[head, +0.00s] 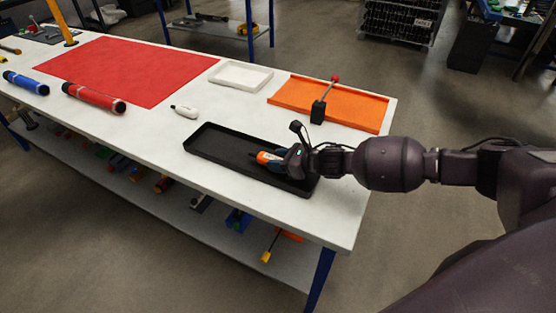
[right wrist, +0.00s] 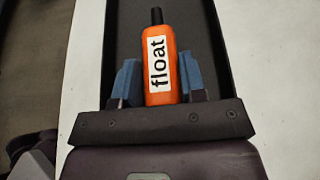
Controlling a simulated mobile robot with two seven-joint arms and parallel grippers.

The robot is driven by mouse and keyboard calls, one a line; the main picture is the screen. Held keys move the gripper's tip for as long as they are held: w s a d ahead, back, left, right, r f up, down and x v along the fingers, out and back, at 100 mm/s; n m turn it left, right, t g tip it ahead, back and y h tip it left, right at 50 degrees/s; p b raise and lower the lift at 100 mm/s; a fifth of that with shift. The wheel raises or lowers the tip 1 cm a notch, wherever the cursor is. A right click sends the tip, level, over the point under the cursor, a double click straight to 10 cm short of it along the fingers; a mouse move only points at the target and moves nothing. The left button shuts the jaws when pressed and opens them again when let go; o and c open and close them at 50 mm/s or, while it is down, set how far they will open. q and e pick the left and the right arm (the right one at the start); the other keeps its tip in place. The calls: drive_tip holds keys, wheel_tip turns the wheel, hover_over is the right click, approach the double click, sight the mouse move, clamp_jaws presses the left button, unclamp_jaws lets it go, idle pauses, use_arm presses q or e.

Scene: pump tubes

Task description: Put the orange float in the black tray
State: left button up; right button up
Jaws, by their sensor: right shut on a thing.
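The orange float (right wrist: 160,62) is a small bottle shape with a dark tip and a white label reading "float". My right gripper (head: 267,159) is shut on it, with one blue finger on each side in the right wrist view (right wrist: 159,82). In the head view the gripper and float are at the right part of the long black tray (head: 220,146), inside its outline. The gripper hides part of the float and the tray's right end. I cannot tell whether the float touches the tray floor. My left gripper is not in view.
A white bottle (head: 184,111) lies left of the black tray. Behind are a white tray (head: 241,76) and an orange tray (head: 345,110) with a black block and red-knobbed lever (head: 319,110). Red (head: 93,98) and blue (head: 25,82) tubes lie left, near a red mat (head: 125,70).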

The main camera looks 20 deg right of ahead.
drive_tip(key=shift+f, duration=0.15)
drive_tip(key=o, duration=0.9)
drive_tip(key=shift+r, duration=0.25)
drive_tip(key=p+v, duration=0.1)
drive_tip(key=v, duration=1)
drive_tip(key=shift+s+d+r+p, duration=0.2)
drive_tip(key=shift+s+p, duration=0.1)
drive_tip(key=shift+s+d, duration=0.1)
